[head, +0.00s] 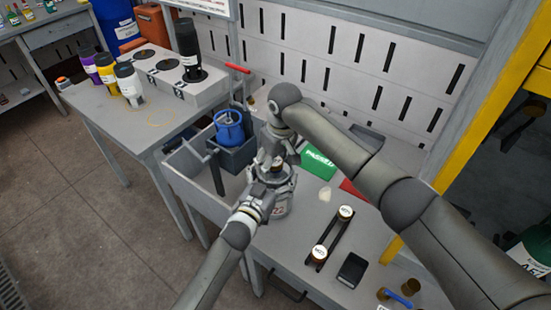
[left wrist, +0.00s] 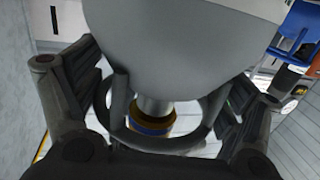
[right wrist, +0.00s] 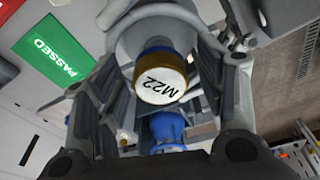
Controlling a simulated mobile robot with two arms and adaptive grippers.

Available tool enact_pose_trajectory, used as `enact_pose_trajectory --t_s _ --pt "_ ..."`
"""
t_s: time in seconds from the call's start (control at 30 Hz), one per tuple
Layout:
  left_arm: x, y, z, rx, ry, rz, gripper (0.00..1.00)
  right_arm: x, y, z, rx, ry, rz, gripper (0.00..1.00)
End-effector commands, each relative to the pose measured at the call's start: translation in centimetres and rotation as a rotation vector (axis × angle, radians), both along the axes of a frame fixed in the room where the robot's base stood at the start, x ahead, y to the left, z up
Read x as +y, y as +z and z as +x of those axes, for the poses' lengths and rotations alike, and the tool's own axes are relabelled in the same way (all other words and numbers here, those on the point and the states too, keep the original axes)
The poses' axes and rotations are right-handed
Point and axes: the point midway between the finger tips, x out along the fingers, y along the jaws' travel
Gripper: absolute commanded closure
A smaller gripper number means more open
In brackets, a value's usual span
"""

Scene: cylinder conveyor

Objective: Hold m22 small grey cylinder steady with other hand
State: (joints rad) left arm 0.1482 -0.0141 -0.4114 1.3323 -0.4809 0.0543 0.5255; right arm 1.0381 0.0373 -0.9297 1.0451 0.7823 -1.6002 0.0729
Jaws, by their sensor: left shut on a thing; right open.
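The small grey cylinder (head: 281,207) stands on the workbench, its label partly readable as "22". Its rounded grey shoulder (left wrist: 180,45) fills the top of the left wrist view. A brass cap (right wrist: 160,80) with a white "M22" label and blue band sits on its neck. My left gripper (head: 266,184) is shut around the upper part of the cylinder. My right gripper (head: 277,164) points down above it and is open, its fingers on either side of the cap. I cannot tell whether they touch it. My grippers hide much of the cylinder in the head view.
A green PASSED card (head: 318,164) lies behind right.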

Motion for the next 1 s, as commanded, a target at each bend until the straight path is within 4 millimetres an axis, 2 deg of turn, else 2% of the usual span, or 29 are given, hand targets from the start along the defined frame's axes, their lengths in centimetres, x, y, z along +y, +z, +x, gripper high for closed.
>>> enact_pose_trajectory --t_s 0.1,0.5,0.53,0.77,0.8,0.93,1.0 --pt "0.05 -0.06 0.01 0.001 0.001 0.0 0.39 0.02 0.0 -0.02 0.0 0.0 0.0 0.36" --pt "0.04 -0.06 0.0 0.001 0.001 0.0 0.39 0.01 -0.01 -0.03 0.001 0.0 0.0 0.88" --pt "0.04 -0.06 0.0 0.0 0.001 0.001 0.39 0.01 -0.01 -0.03 0.001 0.0 0.0 0.65" --pt "0.03 -0.06 0.0 0.0 0.001 0.001 0.39 0.0 0.0 -0.03 0.001 0.0 0.0 0.94" --pt "0.03 -0.06 0.0 0.0 0.001 0.001 0.39 0.0 0.0 -0.03 0.001 0.0 -0.001 0.6" --pt "0.03 -0.06 0.0 0.0 0.001 0.001 0.39 -0.01 0.0 -0.02 0.0 0.0 0.0 0.44" --pt "0.03 -0.06 0.0 0.0 0.001 0.001 0.39 -0.02 0.0 -0.02 0.001 0.0 -0.001 0.44"
